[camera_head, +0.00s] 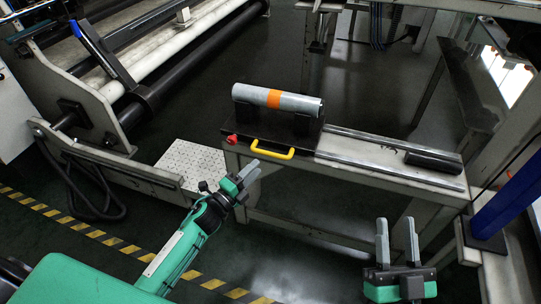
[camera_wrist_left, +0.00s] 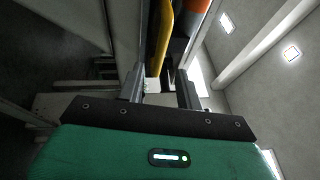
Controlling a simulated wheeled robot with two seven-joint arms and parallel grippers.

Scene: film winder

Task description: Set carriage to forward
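The black carriage (camera_head: 262,127) sits at the left end of the rails on a grey bench. It carries a grey roll (camera_head: 300,103) with an orange band and has a yellow handle (camera_head: 271,150) on its near side. My left gripper (camera_head: 250,172) is just below and left of the handle, apart from it. In the left wrist view the fingers (camera_wrist_left: 161,80) are spread with nothing between them, and the yellow handle (camera_wrist_left: 163,35) shows ahead. My right gripper (camera_head: 397,238) is open and empty, pointing up in front of the bench's right part.
The rails (camera_head: 375,158) run right to a black cylinder (camera_head: 433,161) near the bench's right end. A red knob (camera_head: 232,139) is at the bench's left corner. A roller machine (camera_head: 90,90) stands at left, and a blue post (camera_head: 505,205) at right.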

